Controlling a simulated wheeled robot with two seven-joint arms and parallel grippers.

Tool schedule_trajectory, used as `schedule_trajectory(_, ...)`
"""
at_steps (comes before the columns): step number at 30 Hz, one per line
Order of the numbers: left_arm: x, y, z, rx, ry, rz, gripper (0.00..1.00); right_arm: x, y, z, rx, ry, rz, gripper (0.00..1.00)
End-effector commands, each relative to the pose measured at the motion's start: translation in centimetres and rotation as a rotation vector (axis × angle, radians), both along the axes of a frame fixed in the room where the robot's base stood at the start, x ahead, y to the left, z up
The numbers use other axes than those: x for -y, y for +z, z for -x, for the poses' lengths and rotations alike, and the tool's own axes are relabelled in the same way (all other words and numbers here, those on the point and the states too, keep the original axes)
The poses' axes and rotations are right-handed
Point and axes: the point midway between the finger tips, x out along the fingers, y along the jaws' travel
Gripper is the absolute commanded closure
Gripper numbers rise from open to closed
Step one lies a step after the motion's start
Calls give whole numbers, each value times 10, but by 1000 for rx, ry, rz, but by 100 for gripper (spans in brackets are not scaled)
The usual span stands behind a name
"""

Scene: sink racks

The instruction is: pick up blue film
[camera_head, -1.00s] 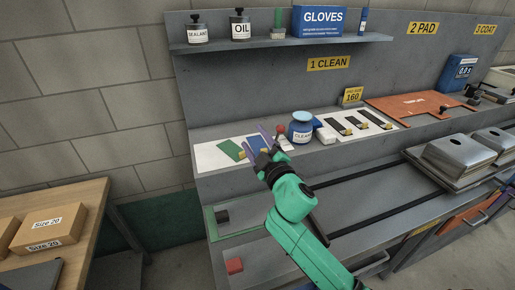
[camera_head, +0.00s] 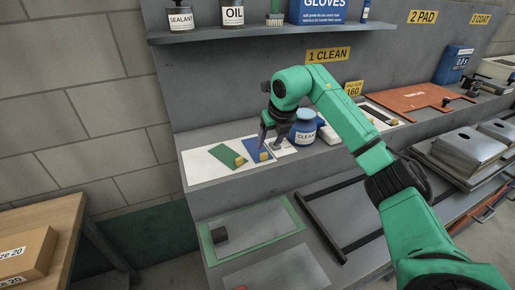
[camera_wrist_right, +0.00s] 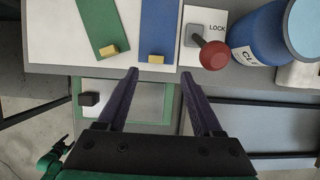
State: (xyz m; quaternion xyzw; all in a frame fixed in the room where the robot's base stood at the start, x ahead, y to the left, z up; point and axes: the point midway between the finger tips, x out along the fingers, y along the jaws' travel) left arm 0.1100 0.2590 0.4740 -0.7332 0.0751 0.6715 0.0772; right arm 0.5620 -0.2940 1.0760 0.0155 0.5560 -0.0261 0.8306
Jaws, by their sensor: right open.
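The blue film (camera_head: 256,151) is a flat blue strip with a yellow tab at its near end, lying on a white board on the bench shelf. It also shows in the right wrist view (camera_wrist_right: 159,28), with its yellow tab (camera_wrist_right: 156,59) just beyond the fingertips. My right gripper (camera_head: 268,142) is above the blue film's right side in the head view. In the right wrist view its two purple fingers (camera_wrist_right: 158,74) are apart with nothing between them. The fingers hide part of the film in the head view.
A green film (camera_head: 228,156) lies left of the blue one on the white board (camera_head: 200,171). A red knob on a "LOCK" plate (camera_wrist_right: 214,54) and a blue "CLEAN" jar (camera_head: 303,130) stand close on the right. An overhead shelf (camera_head: 270,30) holds bottles and a gloves box.

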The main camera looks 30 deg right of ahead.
Motion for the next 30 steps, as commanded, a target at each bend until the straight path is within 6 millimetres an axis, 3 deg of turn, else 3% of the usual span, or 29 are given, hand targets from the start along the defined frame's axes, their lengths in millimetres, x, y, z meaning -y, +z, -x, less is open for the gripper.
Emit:
schedule_trajectory(9,0,31,-2,3,0,0,20,-7,-42,-20,-4,4,-4,32)
schedule_trajectory(12,-1,33,-2,3,1,0,20,-6,-59,-27,0,3,-4,32)
schedule_trajectory(19,-1,31,-3,5,1,-2,20,-5,-66,-29,3,3,-2,32)
schedule_trajectory(20,-1,31,-3,5,1,-2,20,-5,-66,-29,3,3,-2,40)
schedule_trajectory(24,-1,31,-4,6,1,-2,20,-5,-66,-29,3,3,-2,94)
schedule_trajectory(25,-1,31,-4,6,1,-2,20,-5,-66,-29,3,3,-2,100)
schedule_trajectory(30,-2,32,-4,6,1,-2,20,-5,-66,-29,3,3,-2,100)
